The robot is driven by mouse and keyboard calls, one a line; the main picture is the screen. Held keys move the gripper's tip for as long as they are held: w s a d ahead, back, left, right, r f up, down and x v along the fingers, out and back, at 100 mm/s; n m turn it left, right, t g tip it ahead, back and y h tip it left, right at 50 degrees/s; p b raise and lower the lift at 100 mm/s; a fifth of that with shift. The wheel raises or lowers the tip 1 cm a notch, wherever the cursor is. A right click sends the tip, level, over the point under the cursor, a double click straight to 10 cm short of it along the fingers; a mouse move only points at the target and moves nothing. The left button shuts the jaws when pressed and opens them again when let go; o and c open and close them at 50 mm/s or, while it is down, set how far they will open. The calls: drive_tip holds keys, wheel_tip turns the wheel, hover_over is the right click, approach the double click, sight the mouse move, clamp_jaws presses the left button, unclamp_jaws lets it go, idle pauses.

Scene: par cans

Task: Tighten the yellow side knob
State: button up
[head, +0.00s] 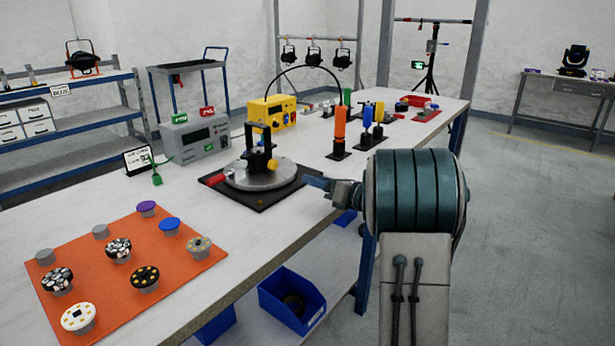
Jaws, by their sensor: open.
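A round silver plate (248,178) sits on a black square base (292,188) in the middle of the long workbench. A black upright fixture (258,146) stands on the plate. A small yellow knob (272,165) sticks out at the fixture's lower right side. A red handle (212,180) shows at the plate's left edge. My gripper (316,183) reaches left from behind my arm, just right of the black base and apart from the knob. It is small and partly hidden by my arm. It is open, and I see nothing in it.
An orange mat (110,296) with several round pieces lies at the front left. A grey meter (196,140) and a yellow box (270,112) stand behind the plate. An orange-topped tool (340,128) stands at right. Blue bins (290,298) sit below.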

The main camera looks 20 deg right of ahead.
sight(275, 165)
drive_tip(key=shift+d+f+n+p, duration=0.15)
drive_tip(key=shift+f+n+p, duration=0.15)
drive_tip(key=shift+n+p, duration=0.1)
drive_tip(key=shift+f+n+p, duration=0.15)
drive_tip(key=shift+n+p, duration=0.15)
drive_tip(key=shift+n, duration=0.3)
drive_tip(key=shift+n+p, duration=0.35)
drive_tip(key=shift+n, duration=0.35)
drive_tip(key=shift+a+r+n, duration=0.2)
drive_tip(key=shift+r+n, duration=0.3)
drive_tip(key=shift+n, duration=0.2)
drive_tip(key=x, duration=1.3)
drive_tip(key=shift+w+a, duration=0.2)
drive_tip(key=shift+w, duration=0.05)
drive_tip(key=c, duration=1)
